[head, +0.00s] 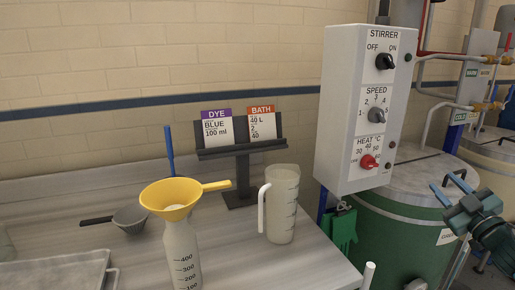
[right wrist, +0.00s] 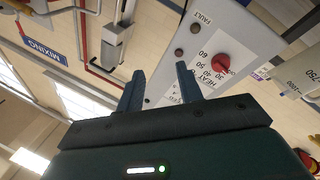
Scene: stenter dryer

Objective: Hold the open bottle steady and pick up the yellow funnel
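The yellow funnel (head: 172,200) sits upright at the top of the pale graduated bottle (head: 181,253), its handle pointing right. The funnel hides the bottle's mouth, and the bottle's base is cut off by the lower picture edge. My right gripper (head: 447,187) is at the right of the head view, in front of the green tank and well away from the funnel and bottle. In the right wrist view its two fingers (right wrist: 160,88) stand apart with nothing between them. My left gripper is not in view.
A clear measuring jug (head: 281,206) stands right of the bottle. A card stand (head: 240,160) is behind. A grey scoop or strainer (head: 130,218) and a metal tray (head: 62,272) are at left. The stirrer control box (head: 362,100) rises above the green tank (head: 405,235).

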